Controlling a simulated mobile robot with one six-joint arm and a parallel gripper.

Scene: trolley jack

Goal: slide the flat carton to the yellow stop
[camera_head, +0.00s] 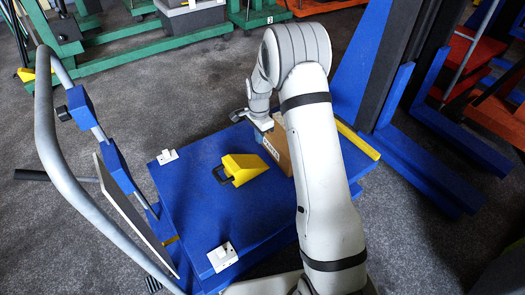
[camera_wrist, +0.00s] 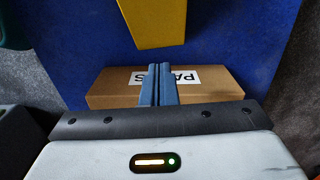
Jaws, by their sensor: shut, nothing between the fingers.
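The flat brown carton (camera_head: 282,150) lies on the blue platform, partly hidden behind my arm in the head view. In the wrist view the carton (camera_wrist: 112,88) lies across the middle, with a white label on it. The yellow stop (camera_head: 358,141) is a bar along the platform's right edge, to the right of the carton and past my arm. My gripper (camera_wrist: 160,68) is shut and empty, its fingers overlapping the middle of the carton in the wrist view. I cannot tell whether they touch it.
A yellow wedge with a black handle (camera_head: 240,169) sits on the blue platform (camera_head: 205,205), left of the carton. Small white fittings (camera_head: 167,156) stand at the platform's left corners. A grey handle rail (camera_head: 50,130) rises at left. A blue post (camera_head: 372,60) stands behind right.

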